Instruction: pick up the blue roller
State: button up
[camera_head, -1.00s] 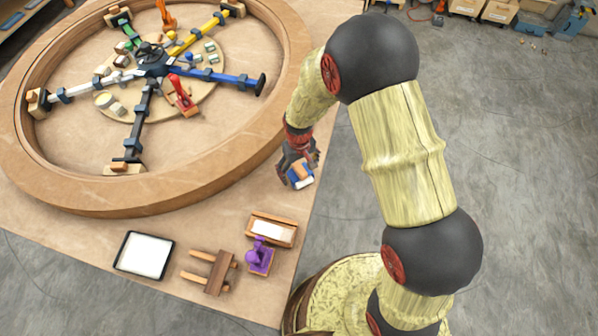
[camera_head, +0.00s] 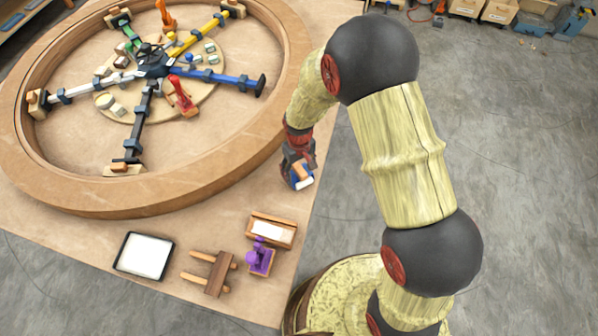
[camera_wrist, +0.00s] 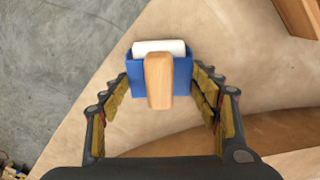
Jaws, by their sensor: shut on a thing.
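The blue roller (camera_wrist: 136,88) has a blue frame, a white cylinder and a light wooden handle. In the wrist view it sits between the fingertips of my gripper (camera_wrist: 160,85), with the handle towards the camera. My gripper is shut on the blue frame from both sides. In the head view the roller (camera_head: 303,183) shows at the tip of my gripper (camera_head: 298,172), by the table's right edge, just outside the large wooden ring. I cannot tell whether it touches the table.
The large wooden ring (camera_head: 205,188) with coloured spokes fills the upper left of the table. In front of it lie a black-rimmed white tray (camera_head: 120,254), a brown wooden stand (camera_head: 217,273), a purple tool (camera_head: 259,257) and a wooden box (camera_head: 288,240). Grey floor lies to the right.

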aim_at(299, 168)
jog(key=shift+c, duration=1.2)
jog(key=shift+r, duration=0.15)
jog(key=shift+r, duration=0.3)
notch_tip(299, 168, up, 2)
jog(key=shift+w+r, duration=0.1)
jog(key=s+d+r+p, duration=0.2)
jog(key=s+d+r, duration=0.2)
jog(key=s+r, duration=0.6)
jog(key=shift+s+p, duration=0.35)
jog(key=shift+s, duration=1.5)
